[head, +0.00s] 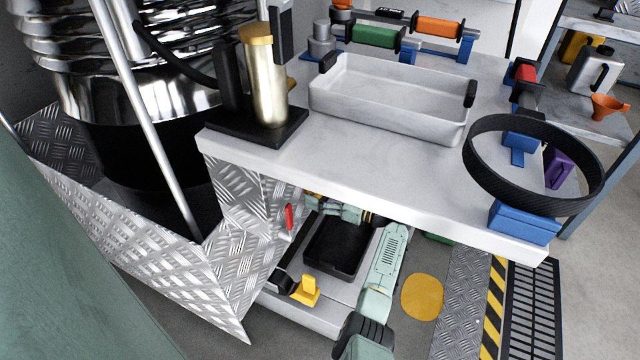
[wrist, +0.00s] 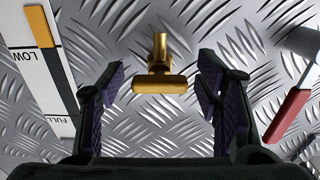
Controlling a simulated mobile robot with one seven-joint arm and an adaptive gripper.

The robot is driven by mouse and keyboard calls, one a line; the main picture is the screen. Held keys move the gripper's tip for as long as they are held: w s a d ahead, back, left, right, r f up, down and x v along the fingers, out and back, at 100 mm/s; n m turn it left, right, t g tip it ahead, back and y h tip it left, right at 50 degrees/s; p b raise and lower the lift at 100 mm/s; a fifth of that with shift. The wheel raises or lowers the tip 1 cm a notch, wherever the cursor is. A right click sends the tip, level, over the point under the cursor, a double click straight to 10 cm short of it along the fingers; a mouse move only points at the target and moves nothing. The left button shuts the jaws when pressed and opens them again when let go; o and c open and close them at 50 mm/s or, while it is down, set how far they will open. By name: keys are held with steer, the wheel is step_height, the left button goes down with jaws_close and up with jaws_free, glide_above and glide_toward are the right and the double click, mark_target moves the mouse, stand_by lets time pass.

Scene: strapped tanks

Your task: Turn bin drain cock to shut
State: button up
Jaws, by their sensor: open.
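A brass-yellow T-shaped handle (wrist: 160,72) shows in the wrist view in front of a diamond-plate wall (wrist: 110,25). Its crossbar lies level in the picture and its stem rises above it. A red-handled lever (wrist: 287,115) slants at the right on a grey fitting. A red handle (head: 289,217) also shows in the head view beside the diamond-plate bin. No label tells which is the drain cock. My gripper (wrist: 161,92) is open, its fingers left and right of the T-handle with gaps on both sides. In the head view the tabletop largely hides my gripper.
A gauge plate marked LOW and FULL (wrist: 38,75) stands left of my fingers. The tabletop (head: 390,180) overhangs my arm. Below are a black tray (head: 340,250) and a yellow piece (head: 306,291). The bin's plate wall (head: 150,260) lies to the left.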

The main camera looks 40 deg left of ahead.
steer(key=shift+c, duration=0.2)
steer(key=c, duration=1.1)
steer(key=shift+m, duration=0.3)
steer(key=shift+c, duration=0.2)
steer(key=m, duration=0.3)
steer(key=shift+m+b, duration=0.35)
steer(key=shift+m, duration=0.05)
steer(key=m, duration=0.4)
steer(key=shift+m, duration=0.3)
steer(key=m+p, duration=0.1)
steer(key=m, duration=0.3)
steer(key=shift+r+p, duration=0.1)
steer(key=shift+p, duration=0.3)
steer(key=m+p, duration=0.1)
steer(key=m, duration=0.3)
steer(key=shift+m, duration=0.3)
